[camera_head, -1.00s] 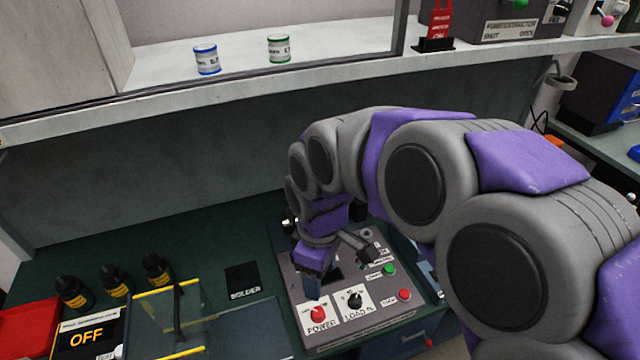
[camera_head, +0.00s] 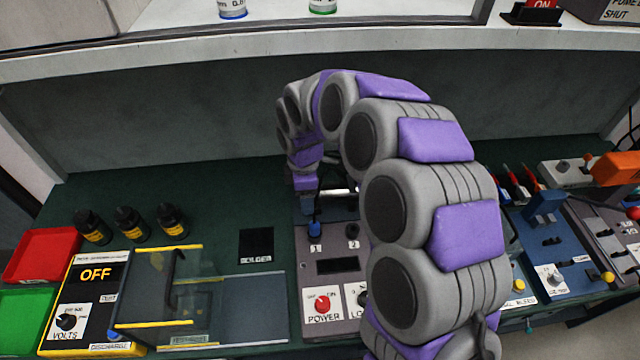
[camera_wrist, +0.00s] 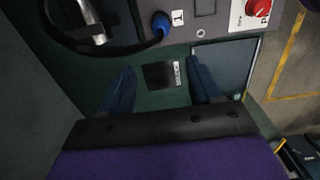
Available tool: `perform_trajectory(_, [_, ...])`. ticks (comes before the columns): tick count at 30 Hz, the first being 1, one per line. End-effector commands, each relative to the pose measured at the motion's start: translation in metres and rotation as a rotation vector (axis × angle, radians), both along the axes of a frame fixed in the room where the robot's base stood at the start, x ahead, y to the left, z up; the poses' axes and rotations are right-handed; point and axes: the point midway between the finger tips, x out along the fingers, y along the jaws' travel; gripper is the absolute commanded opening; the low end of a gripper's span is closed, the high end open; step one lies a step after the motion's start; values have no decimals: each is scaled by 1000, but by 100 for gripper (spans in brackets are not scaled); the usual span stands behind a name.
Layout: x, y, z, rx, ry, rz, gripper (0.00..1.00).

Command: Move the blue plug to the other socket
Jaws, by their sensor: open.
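The blue plug (camera_head: 314,230) sits upright in the socket marked 1 on the grey power panel (camera_head: 288,262). Socket 2 (camera_head: 352,231), to its right, looks empty. In the wrist view the blue plug (camera_wrist: 160,25) shows at the top centre, with a black cable curving left from it. My gripper (camera_wrist: 160,66) is open and empty there, its two dark blue fingers apart and short of the plug. In the head view my gripper (camera_head: 304,186) hangs behind and above the plug, partly hidden by my own arm.
A red POWER knob (camera_head: 322,303) is at the panel's front; my arm hides its right side. A clear yellow-edged cover (camera_head: 190,290), black bottles (camera_head: 131,222) and a black SOLDER square (camera_head: 256,245) lie left. A shelf (camera_head: 200,52) runs above the bench.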

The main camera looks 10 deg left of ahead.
Motion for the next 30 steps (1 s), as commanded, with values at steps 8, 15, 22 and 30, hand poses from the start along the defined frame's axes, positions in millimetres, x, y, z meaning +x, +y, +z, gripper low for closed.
perform_trajectory(8, [-2,-26,-47,20,5,-4,63])
perform_trajectory(15, [0,-17,-91,13,3,-5,63])
perform_trajectory(22, [0,-5,-124,2,-1,-4,63])
perform_trajectory(30, [0,-21,-131,18,1,-5,63])
